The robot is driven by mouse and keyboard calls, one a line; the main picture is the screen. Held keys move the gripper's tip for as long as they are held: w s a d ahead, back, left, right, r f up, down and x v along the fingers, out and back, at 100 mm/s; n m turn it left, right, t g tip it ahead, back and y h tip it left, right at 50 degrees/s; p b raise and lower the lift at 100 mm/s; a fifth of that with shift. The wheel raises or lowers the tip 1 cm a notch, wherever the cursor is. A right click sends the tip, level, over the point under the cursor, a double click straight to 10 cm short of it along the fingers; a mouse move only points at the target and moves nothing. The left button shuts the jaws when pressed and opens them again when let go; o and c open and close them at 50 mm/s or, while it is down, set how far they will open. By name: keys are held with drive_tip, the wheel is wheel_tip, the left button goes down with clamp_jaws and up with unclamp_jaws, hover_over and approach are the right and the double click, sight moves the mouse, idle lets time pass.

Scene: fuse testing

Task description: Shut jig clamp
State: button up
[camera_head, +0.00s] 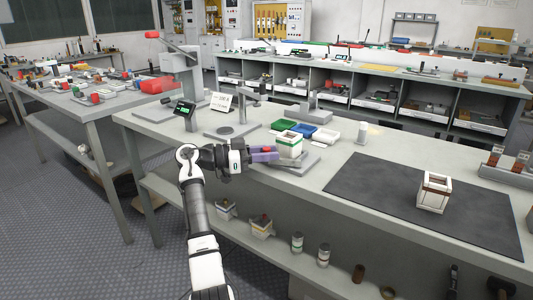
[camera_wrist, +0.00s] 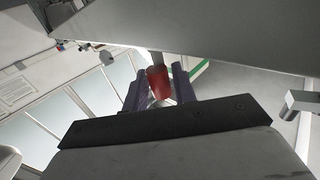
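The jig holds a white, green-rimmed box-shaped part (camera_head: 289,144) on a grey base plate (camera_head: 299,163) near the bench's front edge. The clamp's red handle (camera_wrist: 158,83) shows in the wrist view between the purple fingers of my gripper (camera_wrist: 160,88). In the head view my gripper (camera_head: 264,154) reaches in from the left, just left of the boxed part, with a bit of red at its fingers. The fingers are apart on either side of the handle, with narrow gaps at most; I see no clear grip. The clamp's arm is mostly hidden.
Green, blue and white trays (camera_head: 325,136) lie behind the jig. A dark mat (camera_head: 400,218) with a brown-edged white box (camera_head: 433,192) lies right. A small white bottle (camera_head: 362,132) stands behind.

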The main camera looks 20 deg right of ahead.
drive_tip(key=shift+o, duration=0.9)
drive_tip(key=w+a+b, duration=0.1)
drive_tip(key=a, duration=1.2)
drive_tip(key=shift+w+a, duration=0.35)
